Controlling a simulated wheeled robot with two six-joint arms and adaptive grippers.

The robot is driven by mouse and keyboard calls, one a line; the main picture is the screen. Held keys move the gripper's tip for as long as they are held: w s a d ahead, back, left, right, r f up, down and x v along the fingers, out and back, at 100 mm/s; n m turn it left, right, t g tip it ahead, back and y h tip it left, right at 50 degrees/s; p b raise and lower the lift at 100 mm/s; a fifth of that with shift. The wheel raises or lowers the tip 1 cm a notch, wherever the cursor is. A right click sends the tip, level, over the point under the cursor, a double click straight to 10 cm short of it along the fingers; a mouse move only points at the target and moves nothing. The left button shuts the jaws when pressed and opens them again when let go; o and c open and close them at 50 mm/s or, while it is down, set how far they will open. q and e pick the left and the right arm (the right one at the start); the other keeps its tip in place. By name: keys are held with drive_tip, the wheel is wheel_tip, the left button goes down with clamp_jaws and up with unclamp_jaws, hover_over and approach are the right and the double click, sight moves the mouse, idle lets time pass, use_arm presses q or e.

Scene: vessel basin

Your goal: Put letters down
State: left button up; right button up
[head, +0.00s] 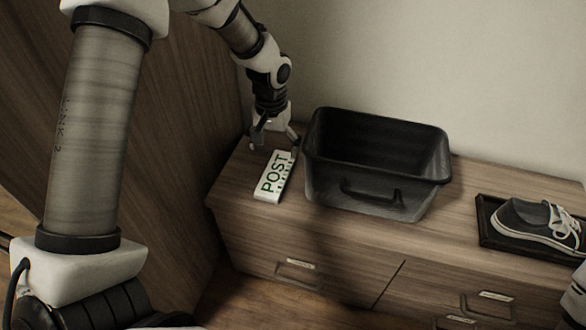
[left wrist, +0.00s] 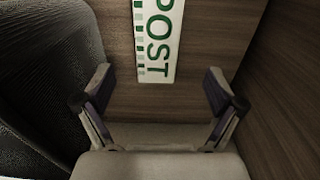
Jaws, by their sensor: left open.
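A white block of letters (head: 274,176) marked "POST" in green lies flat on the wooden cabinet top, left of the black basin. The letters also show in the left wrist view (left wrist: 158,40), at the top between the fingers. My left gripper (head: 273,141) is just behind the far end of the letters, with its fingers spread. In the left wrist view the open fingers (left wrist: 160,90) stand apart on either side, with bare wood between them.
The black basin (head: 375,197) stands close to the right of the letters. A shoe (head: 537,222) sits in a dark tray (head: 487,229) at the far right. A wooden panel (head: 197,100) rises on the left. The cabinet top (head: 462,180) is bare between basin and tray.

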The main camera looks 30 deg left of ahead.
sight(278, 169)
use_arm(q)
drive_tip(key=f+b, duration=0.1)
drive_tip(key=f, duration=0.1)
drive_tip(key=f+b, duration=0.1)
drive_tip(key=f, duration=0.2)
drive_tip(key=f+b, duration=0.2)
drive_tip(key=shift+w+d+f, duration=0.15)
drive_tip(key=shift+w+f, duration=0.15)
drive_tip(key=shift+r, duration=0.15)
drive_tip(key=c, duration=1.4)
